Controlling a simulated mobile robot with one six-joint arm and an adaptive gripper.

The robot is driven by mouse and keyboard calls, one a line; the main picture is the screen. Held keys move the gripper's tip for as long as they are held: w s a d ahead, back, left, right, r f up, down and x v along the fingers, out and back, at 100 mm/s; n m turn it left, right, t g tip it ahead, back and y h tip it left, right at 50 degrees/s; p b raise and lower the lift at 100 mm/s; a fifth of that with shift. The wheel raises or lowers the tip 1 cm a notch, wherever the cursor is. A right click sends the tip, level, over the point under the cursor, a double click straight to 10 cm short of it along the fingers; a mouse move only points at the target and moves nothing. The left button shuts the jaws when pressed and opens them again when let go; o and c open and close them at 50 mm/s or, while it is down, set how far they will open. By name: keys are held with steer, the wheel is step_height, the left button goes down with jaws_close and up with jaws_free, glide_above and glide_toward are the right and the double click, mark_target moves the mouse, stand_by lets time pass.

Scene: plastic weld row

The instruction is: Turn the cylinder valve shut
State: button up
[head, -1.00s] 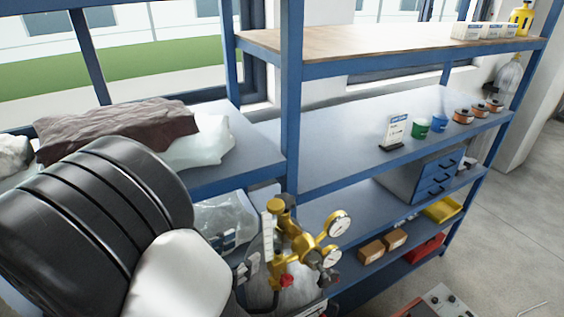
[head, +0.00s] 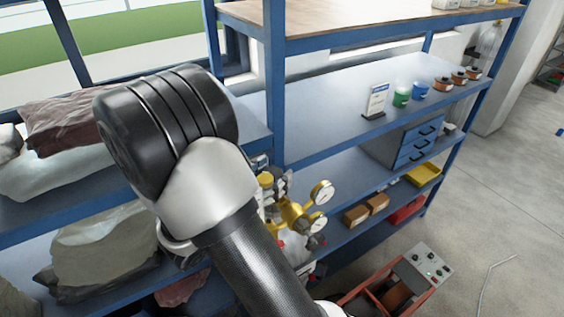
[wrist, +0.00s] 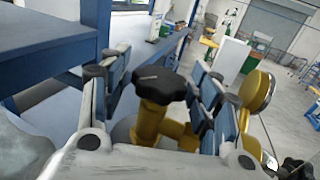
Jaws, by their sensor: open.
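The cylinder valve has a black lobed handwheel (wrist: 160,84) on a brass body (wrist: 150,122), seen close in the wrist view. My gripper (wrist: 160,90) is open, with its blue-padded fingers to the left and right of the handwheel. A gap shows on the left; on the right the handwheel is close to the pads, and I cannot tell if they touch. In the head view the brass regulator (head: 291,214) and its two round gauges (head: 322,193) show beside my arm. My arm hides most of the cylinder there.
A blue shelving rack (head: 276,90) stands behind the valve, with its upright close by. Wrapped sacks (head: 75,115) lie on the left shelves. A red-framed cart with a control box (head: 428,264) is at lower right. Grey floor (head: 500,180) is open to the right.

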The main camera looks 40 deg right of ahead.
mark_target(280, 169)
steer(key=shift+w+d+p, duration=0.2)
steer(key=shift+d+p, duration=0.1)
steer(key=shift+d, duration=1.8)
steer(key=c, duration=1)
steer(key=shift+d, duration=0.1)
